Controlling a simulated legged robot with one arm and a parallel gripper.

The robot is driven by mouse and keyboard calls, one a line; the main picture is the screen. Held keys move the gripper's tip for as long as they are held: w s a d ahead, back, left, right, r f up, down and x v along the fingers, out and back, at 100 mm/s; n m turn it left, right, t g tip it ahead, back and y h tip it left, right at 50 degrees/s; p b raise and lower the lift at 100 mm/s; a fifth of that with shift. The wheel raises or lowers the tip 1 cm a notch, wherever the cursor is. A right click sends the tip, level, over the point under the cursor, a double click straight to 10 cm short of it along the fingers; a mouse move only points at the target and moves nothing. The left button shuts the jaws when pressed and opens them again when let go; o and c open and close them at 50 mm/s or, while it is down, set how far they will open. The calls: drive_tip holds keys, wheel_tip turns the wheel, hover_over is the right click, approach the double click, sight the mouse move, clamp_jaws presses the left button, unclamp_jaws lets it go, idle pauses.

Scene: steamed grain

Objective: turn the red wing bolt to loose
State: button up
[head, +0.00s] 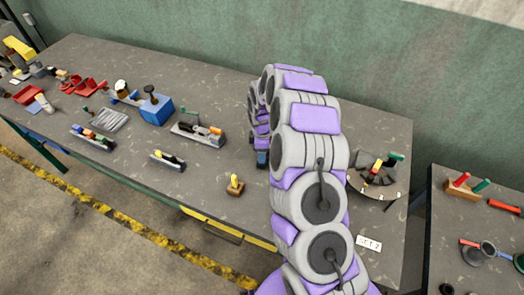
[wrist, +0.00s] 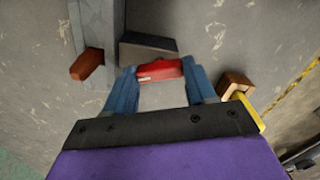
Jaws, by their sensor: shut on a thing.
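The red wing bolt (wrist: 160,70) shows in the wrist view between the two blue fingers of my gripper (wrist: 161,76). The fingers are shut on it, one at each end. A dark grey block (wrist: 148,48) lies just beyond the bolt, and I cannot tell how the two join. In the head view my arm hides the bolt, and only a small blue part of my gripper (head: 262,159) shows at the arm's left side, low over the table.
A grey bar (wrist: 97,30) with a reddish-brown handle (wrist: 87,64) lies left of the bolt in the wrist view. A wooden block with a yellow piece (wrist: 236,84) is close on the right. The grey table (head: 215,85) holds several fixtures, including a blue box (head: 157,110).

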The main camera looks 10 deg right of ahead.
drive_tip(key=shift+w+r+n, duration=0.1)
drive_tip(key=shift+w+n, duration=0.05)
drive_tip(key=shift+n, duration=0.65)
drive_tip(key=o, duration=1)
drive_tip(key=shift+o, duration=0.2)
wheel_tip(320, 180, up, 17)
drive_tip(key=p, duration=0.1)
drive_tip(key=shift+r, duration=0.1)
